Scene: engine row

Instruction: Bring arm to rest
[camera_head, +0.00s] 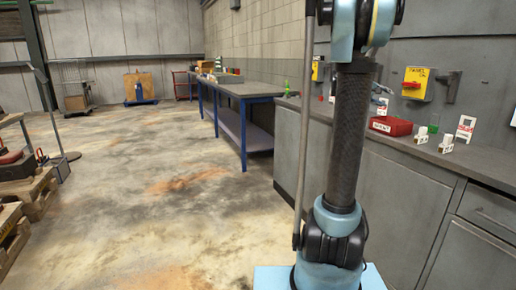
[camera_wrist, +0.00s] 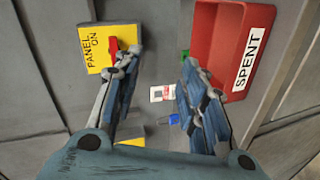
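My gripper (camera_wrist: 158,68) shows in the wrist view with its two blue-grey fingers spread apart and nothing held between them. Its left finger overlaps the edge of a yellow box (camera_wrist: 97,58) marked "PANEL ON" with a red switch. Its right finger is beside a red bin (camera_wrist: 222,50) labelled "SPENT". I cannot tell whether either finger touches anything. In the head view my upright arm fills the middle right and hides part of the bench. A small grey part of the gripper seems to show just right of the arm.
In the head view the red bin (camera_head: 390,126) sits on the grey cabinet bench (camera_head: 455,165), with small white items (camera_head: 446,143) and a card (camera_head: 465,128) to its right. A yellow switch box (camera_head: 416,84) is on the wall. A blue-legged table (camera_head: 250,89) stands behind. Open floor (camera_head: 150,190) lies left.

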